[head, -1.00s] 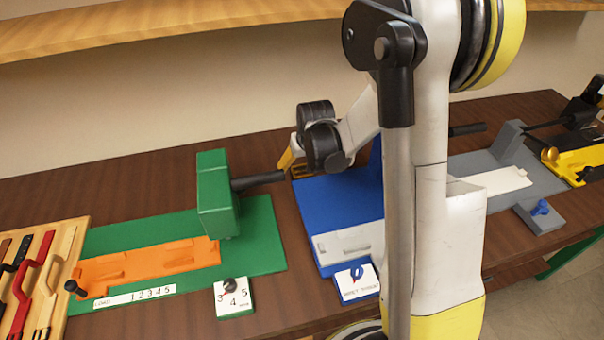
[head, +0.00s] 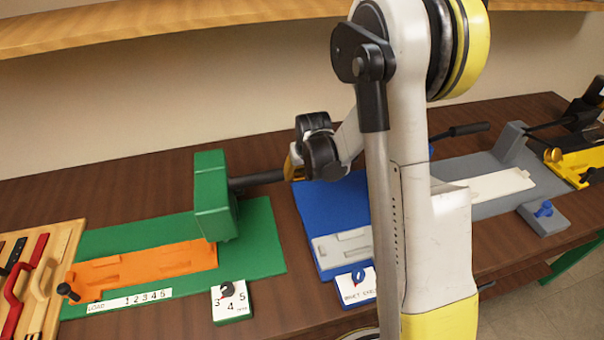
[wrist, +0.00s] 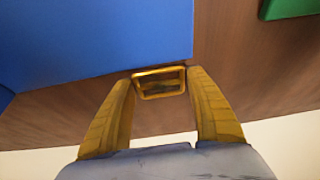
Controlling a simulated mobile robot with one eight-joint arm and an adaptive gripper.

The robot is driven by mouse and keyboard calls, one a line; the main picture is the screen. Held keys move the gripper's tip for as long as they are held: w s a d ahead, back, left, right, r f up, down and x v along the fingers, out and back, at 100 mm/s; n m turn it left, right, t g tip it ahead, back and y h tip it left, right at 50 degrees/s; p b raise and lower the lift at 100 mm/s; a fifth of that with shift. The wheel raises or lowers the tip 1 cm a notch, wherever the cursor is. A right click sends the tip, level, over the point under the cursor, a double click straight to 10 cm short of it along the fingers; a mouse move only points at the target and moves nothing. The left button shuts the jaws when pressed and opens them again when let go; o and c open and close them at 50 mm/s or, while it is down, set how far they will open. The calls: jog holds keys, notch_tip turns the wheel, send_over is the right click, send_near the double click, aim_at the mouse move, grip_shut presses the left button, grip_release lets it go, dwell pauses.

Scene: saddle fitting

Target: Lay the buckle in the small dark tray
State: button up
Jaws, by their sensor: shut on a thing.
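My gripper (wrist: 162,72) is shut on the buckle (wrist: 159,73), a small brass-coloured rectangular frame held between the two yellow fingertips in the wrist view. Brown wood shows beneath it, just beside the blue base. In the head view my gripper (head: 291,167) is a small yellow shape behind the dark wrist joint, at the back left corner of the blue base; the buckle cannot be made out there. I cannot make out the small dark tray in either view.
The blue base (head: 325,208) adjoins my gripper. A green press (head: 213,200) with a dark lever (head: 258,179) stands close left. A wooden tool board (head: 55,262) lies far left, a grey station (head: 478,172) right. Bare bench shows behind the green press.

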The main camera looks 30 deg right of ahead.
aim_at(303, 168)
jog(key=shift+r, duration=0.1)
jog(key=shift+r, duration=0.35)
jog(key=r, duration=0.1)
jog(key=r+p, duration=0.2)
jog(key=r, duration=0.1)
jog(key=shift+s+d, duration=0.2)
jog(key=shift+d, duration=0.1)
jog(key=s+d+r+p, duration=0.1)
jog(key=s+d+r, duration=0.1)
jog(key=s+d+r+p, duration=0.1)
jog(key=s+d+r, duration=0.1)
jog(key=d, duration=0.1)
jog(key=s+d+r+p, duration=0.1)
jog(key=s+d+r, duration=0.1)
jog(key=s+d, duration=0.1)
jog(key=shift+s+d, duration=0.1)
jog(key=shift+d, duration=0.05)
